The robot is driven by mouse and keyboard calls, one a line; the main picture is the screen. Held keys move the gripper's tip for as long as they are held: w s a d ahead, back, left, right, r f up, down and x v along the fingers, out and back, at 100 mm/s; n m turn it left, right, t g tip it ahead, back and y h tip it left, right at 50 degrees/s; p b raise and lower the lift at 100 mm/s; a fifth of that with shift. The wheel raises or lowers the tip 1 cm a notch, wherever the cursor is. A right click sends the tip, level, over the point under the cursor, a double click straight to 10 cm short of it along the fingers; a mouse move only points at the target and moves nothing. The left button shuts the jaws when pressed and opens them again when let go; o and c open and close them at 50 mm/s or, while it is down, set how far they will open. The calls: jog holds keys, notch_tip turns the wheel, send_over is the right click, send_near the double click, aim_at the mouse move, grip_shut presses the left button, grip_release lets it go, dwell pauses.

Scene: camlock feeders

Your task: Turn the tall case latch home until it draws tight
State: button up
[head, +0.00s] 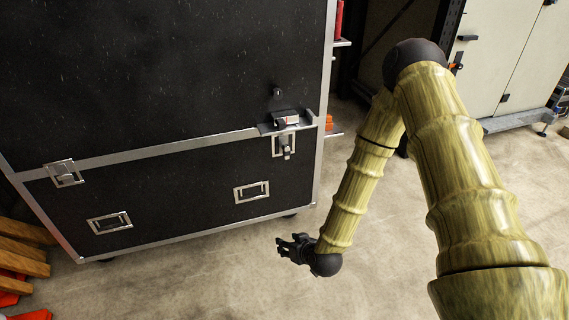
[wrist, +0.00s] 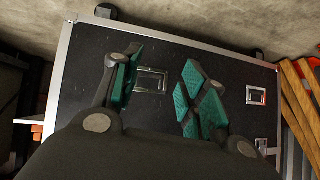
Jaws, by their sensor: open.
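The tall black case (head: 150,80) with metal edging stands at the left in the head view. One latch (head: 285,144) is at its right, below a small ledge, with a part hanging down from it. A second latch (head: 64,173) is at the left on the same metal seam. I cannot tell how far either is turned. My gripper (head: 284,247) is in front of the case's lower right, below the right latch and apart from it. In the wrist view my gripper (wrist: 160,92) is open and empty, its green-padded fingers spread before the case face (wrist: 90,85).
Recessed handles (head: 252,192) and (head: 110,222) sit on the case's lower part. A small ledge (head: 284,123) juts out above the right latch. Wooden pieces (head: 22,250) lie at the lower left. A pale cabinet (head: 510,60) stands at the back right. The floor (head: 220,285) before the case is clear.

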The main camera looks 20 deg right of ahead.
jog(key=w+d+r+t+b, duration=0.3)
jog(key=w+r+t, duration=0.15)
jog(key=w, duration=0.65)
jog(key=t+h+b, duration=0.2)
jog(key=t+b, duration=0.1)
jog(key=t, duration=0.1)
send_near(288, 153)
jog(key=w+b, duration=0.1)
jog(key=w, duration=0.3)
jog(key=w+b, duration=0.2)
jog(key=w, duration=0.3)
jog(key=shift+w+a+r, duration=0.15)
jog(key=shift+w+r, duration=0.1)
jog(key=shift+w, duration=0.05)
jog(key=shift+w+r+b, duration=0.1)
jog(key=shift+w+b, duration=0.3)
jog(key=shift+w, duration=0.45)
grip_shut()
